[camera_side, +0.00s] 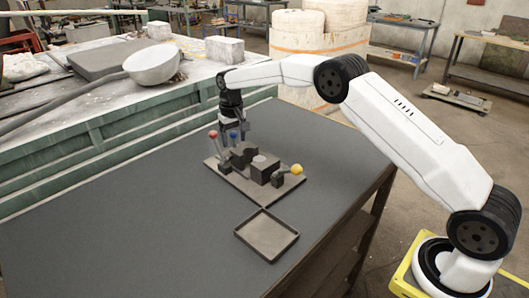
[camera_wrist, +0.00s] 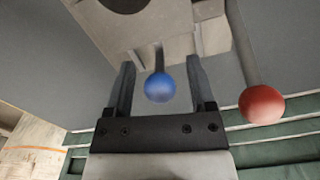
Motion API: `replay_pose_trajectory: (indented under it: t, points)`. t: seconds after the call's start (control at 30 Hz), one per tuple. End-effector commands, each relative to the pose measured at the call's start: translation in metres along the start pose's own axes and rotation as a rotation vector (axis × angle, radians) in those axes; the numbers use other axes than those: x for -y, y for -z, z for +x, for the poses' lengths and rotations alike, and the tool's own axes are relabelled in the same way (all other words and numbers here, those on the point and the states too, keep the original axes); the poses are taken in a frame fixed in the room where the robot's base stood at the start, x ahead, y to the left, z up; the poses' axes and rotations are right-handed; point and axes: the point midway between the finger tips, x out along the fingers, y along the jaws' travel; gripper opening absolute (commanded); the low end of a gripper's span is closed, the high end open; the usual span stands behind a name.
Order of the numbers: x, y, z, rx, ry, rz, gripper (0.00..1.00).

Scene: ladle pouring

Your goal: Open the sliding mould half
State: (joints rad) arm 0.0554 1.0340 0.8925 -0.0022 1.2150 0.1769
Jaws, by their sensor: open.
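The dark mould (camera_side: 264,172) stands on a flat base plate (camera_side: 291,186) on the table. A second dark block (camera_side: 243,152) sits behind it; I cannot tell clearly whether the two touch. A blue ball knob (camera_side: 233,135) on a short rod rises at the back of the mould. My gripper (camera_side: 237,128) points down there. In the wrist view, my gripper (camera_wrist: 160,62) is open, with one finger on each side of the blue knob (camera_wrist: 159,87) and gaps showing between. The mould block (camera_wrist: 135,28) partly shows beyond the fingers.
A red knob (camera_side: 213,134) stands close beside my gripper, also in the wrist view (camera_wrist: 261,104). A yellow knob (camera_side: 296,169) is at the plate's right end. An empty shallow tray (camera_side: 267,235) lies in front. A ladle (camera_side: 151,64) rests on the green-sided bench. The table's left is clear.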

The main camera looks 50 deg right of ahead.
Motion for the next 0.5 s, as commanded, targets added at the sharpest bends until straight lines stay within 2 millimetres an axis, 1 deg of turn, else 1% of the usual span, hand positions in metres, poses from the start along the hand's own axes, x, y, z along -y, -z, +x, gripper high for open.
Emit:
replay_pose_trajectory:
  t: [0.5]
  points:
    - [0.0,0.001,-0.061,-0.003,0.0,0.0,0.71]
